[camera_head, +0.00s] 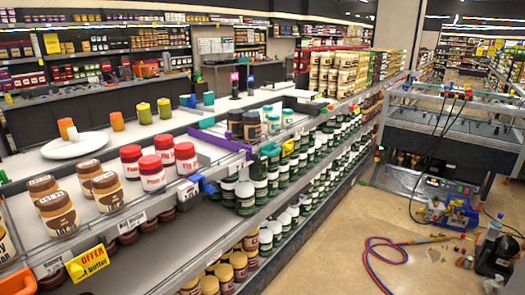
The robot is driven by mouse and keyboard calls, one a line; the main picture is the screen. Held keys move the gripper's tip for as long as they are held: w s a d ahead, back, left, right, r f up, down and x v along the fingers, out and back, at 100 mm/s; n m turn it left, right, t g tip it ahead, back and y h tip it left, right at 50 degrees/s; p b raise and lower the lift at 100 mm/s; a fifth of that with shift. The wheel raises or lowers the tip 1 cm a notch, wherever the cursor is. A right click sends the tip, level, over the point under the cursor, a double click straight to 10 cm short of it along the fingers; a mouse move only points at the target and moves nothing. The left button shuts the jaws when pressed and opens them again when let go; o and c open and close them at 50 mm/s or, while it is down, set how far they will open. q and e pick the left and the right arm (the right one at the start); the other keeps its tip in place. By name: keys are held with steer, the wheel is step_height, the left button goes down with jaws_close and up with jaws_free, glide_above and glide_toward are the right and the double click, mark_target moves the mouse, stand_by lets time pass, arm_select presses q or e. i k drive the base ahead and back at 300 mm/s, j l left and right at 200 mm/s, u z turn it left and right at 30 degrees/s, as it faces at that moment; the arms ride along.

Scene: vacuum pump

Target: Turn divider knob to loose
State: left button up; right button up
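A purple divider (217,140) stands on the upper shelf, behind and to the right of the red-lidded jars (153,172). A blue knob-like part (201,184) sits on the shelf's front rail below it. A green part (269,150) is further right along the same rail. I cannot tell which of these parts is the divider knob, nor whether it is loose or tight. Neither of my grippers is in view.
Brown-lidded jars (57,213) stand at the front left, by a yellow offer tag (87,264). A white round plate (74,145) lies behind. Lower shelves hold many jars. At right, a blue pump (458,213) and red-blue hoses (385,252) occupy the floor area.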

mark_target(255, 158)
steer(key=i+l, duration=0.2)
steer(key=i+l+u, duration=0.15)
steer(key=l, duration=0.3)
steer(key=i+l, duration=0.2)
steer(key=i+l+u, duration=0.15)
steer(key=l, duration=0.3)
steer(key=i+l, duration=0.2)
steer(key=l, duration=0.15)
steer(key=i+l+u, duration=0.15)
steer(key=l, duration=0.2)
